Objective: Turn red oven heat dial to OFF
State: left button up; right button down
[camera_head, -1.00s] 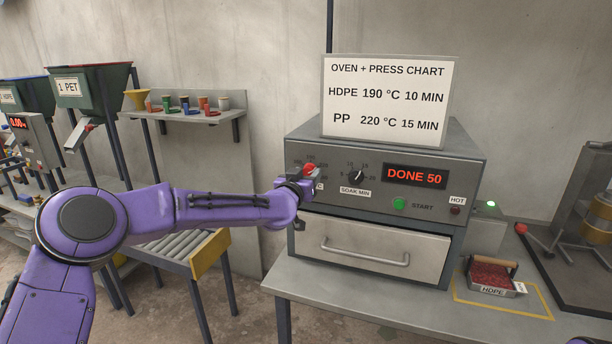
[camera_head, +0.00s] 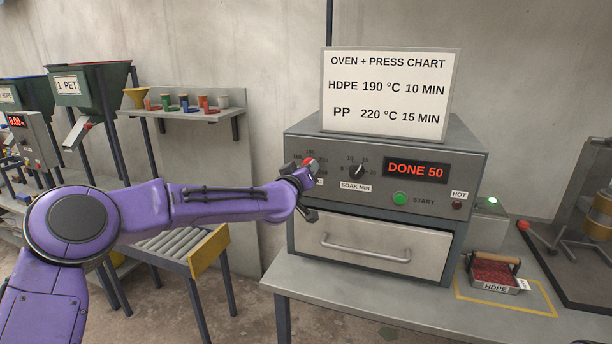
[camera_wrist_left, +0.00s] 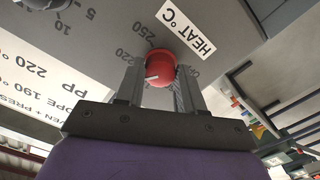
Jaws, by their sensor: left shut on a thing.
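The red oven heat dial (camera_wrist_left: 160,66) sits between the two fingers of my left gripper (camera_wrist_left: 159,84) in the left wrist view, and the fingers are shut on its sides. Its white pointer mark shows on the face, toward the lower left of that view. In the head view, my left gripper (camera_head: 306,178) is at the left of the oven (camera_head: 440,212) panel and covers most of the red dial (camera_head: 308,161). My right gripper is out of view.
The black soak dial (camera_head: 357,171) is just right of the red dial. The oven display (camera_head: 416,170) reads DONE 50, above a green START button (camera_head: 400,198). The oven door (camera_head: 370,245) is closed. An HDPE tray (camera_head: 493,275) stands on the bench at right.

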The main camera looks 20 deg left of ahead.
pick_arm(q)
jog(key=shift+f+n+b, duration=0.2)
jog(key=shift+n+b, duration=8.4)
jog(key=shift+n, duration=6.9)
jog(key=o, duration=1)
jog(key=shift+r, duration=0.1)
jog(key=shift+o, duration=0.2)
